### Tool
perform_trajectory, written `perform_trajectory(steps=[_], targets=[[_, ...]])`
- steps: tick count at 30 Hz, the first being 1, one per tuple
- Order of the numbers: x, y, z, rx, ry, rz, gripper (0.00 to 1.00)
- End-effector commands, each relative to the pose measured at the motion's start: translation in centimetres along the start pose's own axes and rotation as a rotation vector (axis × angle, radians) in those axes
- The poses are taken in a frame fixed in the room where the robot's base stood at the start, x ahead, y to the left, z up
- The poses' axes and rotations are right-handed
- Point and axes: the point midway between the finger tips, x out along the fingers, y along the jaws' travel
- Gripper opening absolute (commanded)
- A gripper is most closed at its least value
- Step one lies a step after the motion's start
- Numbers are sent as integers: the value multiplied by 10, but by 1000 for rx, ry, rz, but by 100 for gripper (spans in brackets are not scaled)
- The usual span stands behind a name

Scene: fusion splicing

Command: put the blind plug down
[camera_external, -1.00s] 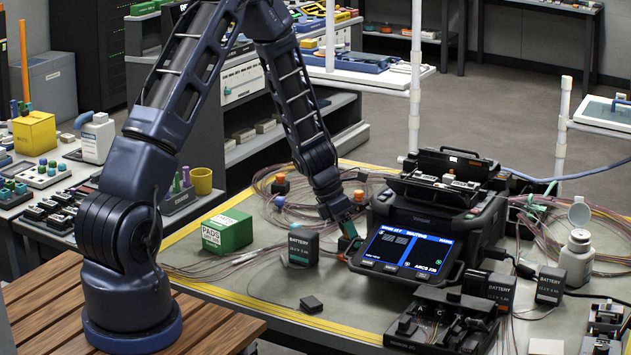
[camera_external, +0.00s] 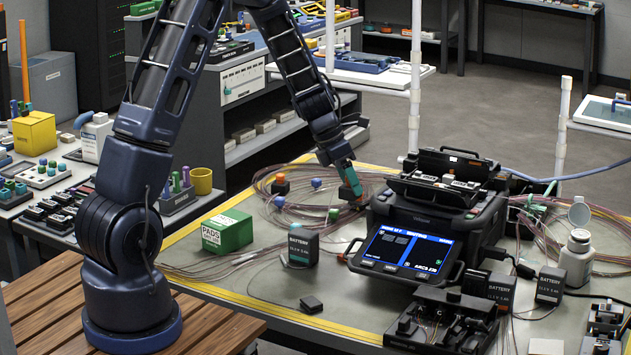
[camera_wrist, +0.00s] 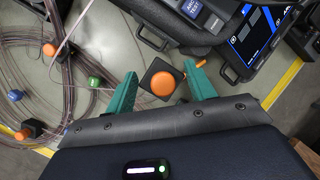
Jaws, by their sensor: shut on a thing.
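My gripper (camera_wrist: 160,72) has two green fingers, shut on the blind plug (camera_wrist: 149,69), a black square block with a round orange knob. In the wrist view the plug sits between the fingertips with its knob facing the camera. In the external view my gripper (camera_external: 351,186) is over the table at the left rear of the fusion splicer. The plug is small and dark there, at the fingertips. Whether its underside touches the table is hard to tell.
The splicer (camera_external: 410,245) stands close to the right of my gripper. Coiled fibres and several coloured caps, including a blue one (camera_wrist: 15,95) and a green one (camera_wrist: 95,82), lie to the left.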

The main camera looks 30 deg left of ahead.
Motion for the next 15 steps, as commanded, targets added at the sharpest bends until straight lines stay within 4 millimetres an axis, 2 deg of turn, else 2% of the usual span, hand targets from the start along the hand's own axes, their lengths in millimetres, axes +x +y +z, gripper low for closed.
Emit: perform_trajectory(steps=[1,6,10,15], targets=[[-12,-2,6,5,-3,3,28],[-40,-7,17,2,-2,1,28],[-54,-9,23,1,-1,0,28],[-62,-10,26,0,0,1,28]])
